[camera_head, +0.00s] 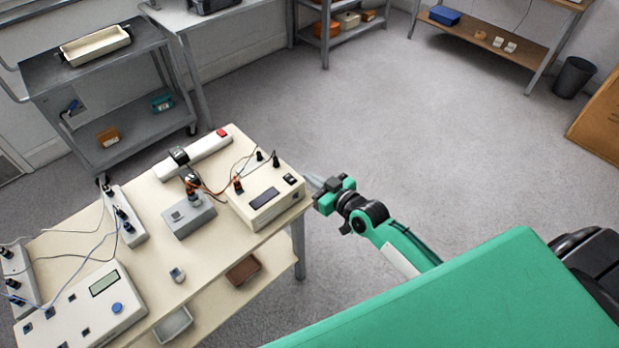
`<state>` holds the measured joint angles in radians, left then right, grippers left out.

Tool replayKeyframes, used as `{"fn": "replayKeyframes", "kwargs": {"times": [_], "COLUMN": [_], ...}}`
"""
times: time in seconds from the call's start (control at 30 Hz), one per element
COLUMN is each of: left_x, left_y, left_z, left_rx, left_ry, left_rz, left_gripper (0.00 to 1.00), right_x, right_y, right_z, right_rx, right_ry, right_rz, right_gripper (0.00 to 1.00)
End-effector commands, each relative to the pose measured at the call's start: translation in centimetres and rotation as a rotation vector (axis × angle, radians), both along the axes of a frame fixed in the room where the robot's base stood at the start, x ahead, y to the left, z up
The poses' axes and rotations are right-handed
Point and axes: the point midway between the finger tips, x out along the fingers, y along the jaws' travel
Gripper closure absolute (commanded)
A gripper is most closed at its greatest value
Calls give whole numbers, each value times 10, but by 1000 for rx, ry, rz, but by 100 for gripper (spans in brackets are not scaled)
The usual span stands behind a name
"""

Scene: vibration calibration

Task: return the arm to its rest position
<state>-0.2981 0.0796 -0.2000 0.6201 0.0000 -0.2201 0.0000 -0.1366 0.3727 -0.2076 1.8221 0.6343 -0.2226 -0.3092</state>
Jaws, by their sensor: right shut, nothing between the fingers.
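My right arm (405,245), green and black, reaches in from the lower right. Its gripper (312,184) is shut and empty, at the right edge of the cream table (150,195). The fingertips are close to the right corner of a white instrument box (265,197) with a dark display; I cannot tell whether they touch it. My left gripper is not in view.
On the table are a grey block (188,217), a long white bar (195,155), power strips with cables, and a meter (85,308) with a blue knob. A grey cart (110,95) stands behind at left. A black bin (574,77) stands far right. The middle floor is clear.

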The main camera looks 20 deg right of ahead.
Motion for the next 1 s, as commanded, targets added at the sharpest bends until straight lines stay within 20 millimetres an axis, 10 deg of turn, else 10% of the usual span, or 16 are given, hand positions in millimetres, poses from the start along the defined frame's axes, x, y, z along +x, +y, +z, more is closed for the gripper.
{"fn": "replayKeyframes", "kwargs": {"times": [0.57, 0.77, 1.0], "left_x": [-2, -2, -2], "left_y": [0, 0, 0], "left_z": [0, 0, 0], "left_rx": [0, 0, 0], "left_ry": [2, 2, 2], "left_rz": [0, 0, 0], "left_gripper": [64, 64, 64], "right_x": [-2, -28, -117], "right_y": [-4, -24, -44], "right_z": [-21, -136, -298], "right_rx": [-9, -64, -155], "right_ry": [34, 230, 535], "right_rz": [-14, -84, -152], "right_gripper": [100, 100, 100]}}
